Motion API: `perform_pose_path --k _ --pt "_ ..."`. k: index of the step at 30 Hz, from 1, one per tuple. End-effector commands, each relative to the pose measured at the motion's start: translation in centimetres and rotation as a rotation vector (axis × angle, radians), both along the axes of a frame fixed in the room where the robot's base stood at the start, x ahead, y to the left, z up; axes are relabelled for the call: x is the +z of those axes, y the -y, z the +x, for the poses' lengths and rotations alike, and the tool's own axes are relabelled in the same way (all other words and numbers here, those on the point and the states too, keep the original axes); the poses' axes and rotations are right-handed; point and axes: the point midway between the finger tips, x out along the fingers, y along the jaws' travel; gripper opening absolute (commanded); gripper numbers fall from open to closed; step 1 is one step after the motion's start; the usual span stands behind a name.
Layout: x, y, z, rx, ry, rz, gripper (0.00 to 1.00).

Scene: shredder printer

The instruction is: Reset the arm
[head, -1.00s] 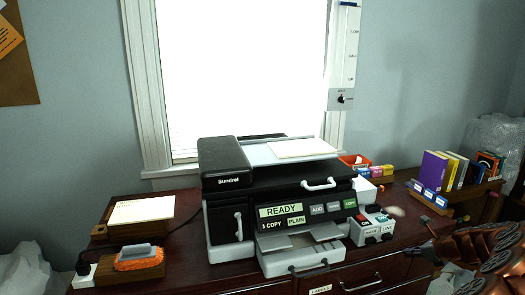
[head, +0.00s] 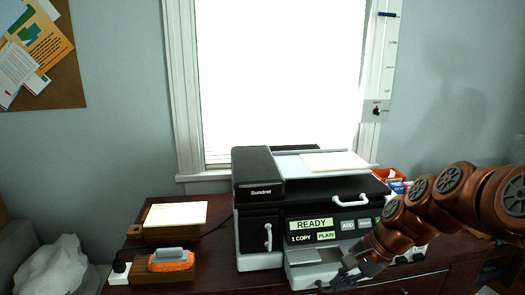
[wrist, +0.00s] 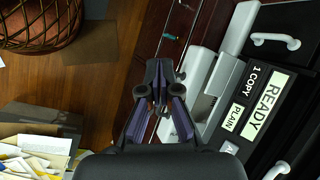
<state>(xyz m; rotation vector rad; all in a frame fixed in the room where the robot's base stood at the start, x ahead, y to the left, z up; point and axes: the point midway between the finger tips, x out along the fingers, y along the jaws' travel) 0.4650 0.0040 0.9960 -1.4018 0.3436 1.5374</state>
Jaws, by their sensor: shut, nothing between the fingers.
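My copper-coloured arm reaches in from the right in the head view. My gripper (head: 345,277) is low in front of the printer's right part. In the wrist view my gripper (wrist: 158,108) is shut and empty, with the fingers together. The black and white printer (head: 262,225) stands on the dark wood desk below the window. Its panel (head: 325,228) reads READY, 1 COPY and PLAIN. The panel also shows in the wrist view (wrist: 250,100), rotated, to the right of my gripper. My arm hides the panel's right end and part of the output tray.
A wooden block with paper (head: 176,215) and an orange brush-like item (head: 171,262) sit left of the printer. A red bin (head: 388,174) is behind its right side. In the wrist view, a basket (wrist: 40,25) and a box of papers (wrist: 35,145) stand on the wooden floor.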

Motion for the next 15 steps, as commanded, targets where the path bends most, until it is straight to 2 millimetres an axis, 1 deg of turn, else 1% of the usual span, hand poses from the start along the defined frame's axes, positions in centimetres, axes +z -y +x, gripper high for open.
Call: perform_pose_path --k 1,3,5,7,9,11,15 --pt "0.5 -0.9 -1.7 0.067 0.007 -0.033 0.00" --pt "0.6 -1.8 -4.1 0.162 0.010 -0.077 0.00" --pt "0.7 -2.4 -6.1 0.241 0.013 -0.113 0.00" --pt "0.8 -2.8 -8.5 0.332 0.014 -0.158 0.00" --pt "0.8 -3.1 -10.8 0.418 0.012 -0.197 0.00" --pt "0.8 -3.1 -12.8 0.490 0.014 -0.235 0.00" --pt "0.6 -2.7 -17.4 0.652 0.001 -0.310 0.00"
